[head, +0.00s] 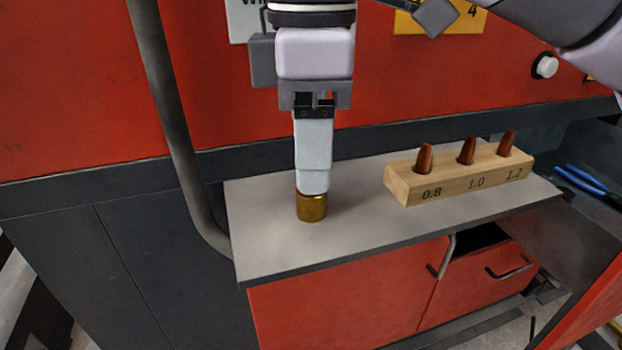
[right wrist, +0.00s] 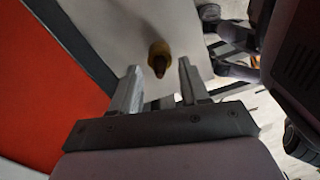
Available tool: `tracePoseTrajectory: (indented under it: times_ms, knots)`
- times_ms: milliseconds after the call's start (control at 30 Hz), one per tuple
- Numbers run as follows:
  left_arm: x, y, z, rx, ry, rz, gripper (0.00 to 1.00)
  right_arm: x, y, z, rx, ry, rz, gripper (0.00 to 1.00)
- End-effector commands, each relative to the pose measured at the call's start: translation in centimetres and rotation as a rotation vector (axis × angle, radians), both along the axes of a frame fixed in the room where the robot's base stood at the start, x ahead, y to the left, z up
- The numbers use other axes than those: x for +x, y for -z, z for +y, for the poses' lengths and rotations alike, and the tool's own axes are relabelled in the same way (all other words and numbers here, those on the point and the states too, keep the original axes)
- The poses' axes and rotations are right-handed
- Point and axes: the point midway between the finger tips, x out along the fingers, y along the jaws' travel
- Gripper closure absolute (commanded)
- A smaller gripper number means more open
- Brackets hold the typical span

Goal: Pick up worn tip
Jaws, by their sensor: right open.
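The worn tip (right wrist: 158,68) shows in the right wrist view as a small dark point in a brass holder (right wrist: 160,49). In the head view the brass holder (head: 311,207) stands on the grey shelf, and my right gripper's fingers hide the tip. My right gripper (head: 313,186) points straight down over the holder. In the right wrist view my right gripper (right wrist: 161,77) is open, with the holder and tip ahead of the gap between its fingers. Nothing is held. My left gripper is not in view.
A wooden block (head: 470,181) with copper tips marked 0.8, 1.0 and 1.2 sits on the shelf (head: 350,240) to the right. A grey post (head: 165,100) rises at the left. A red panel (head: 90,90) stands behind. Blue-handled pliers (head: 583,180) lie far right.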

Motion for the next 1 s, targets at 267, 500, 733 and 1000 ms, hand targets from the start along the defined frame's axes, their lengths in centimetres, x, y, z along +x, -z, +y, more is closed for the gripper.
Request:
tracePoseTrajectory:
  times_ms: [267,500,733,1000]
  knots:
    - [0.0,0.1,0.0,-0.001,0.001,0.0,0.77,0.0,1.3,0.0,0.001,0.001,0.001,0.55]
    - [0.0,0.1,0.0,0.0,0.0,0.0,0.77,0.0,1.2,0.0,0.001,0.0,0.0,1.0]
    - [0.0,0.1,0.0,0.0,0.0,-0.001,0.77,0.0,1.2,0.0,0.001,0.0,0.0,1.0]
    - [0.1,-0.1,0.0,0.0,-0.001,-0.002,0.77,0.0,0.2,0.1,0.003,0.0,-0.002,1.0]
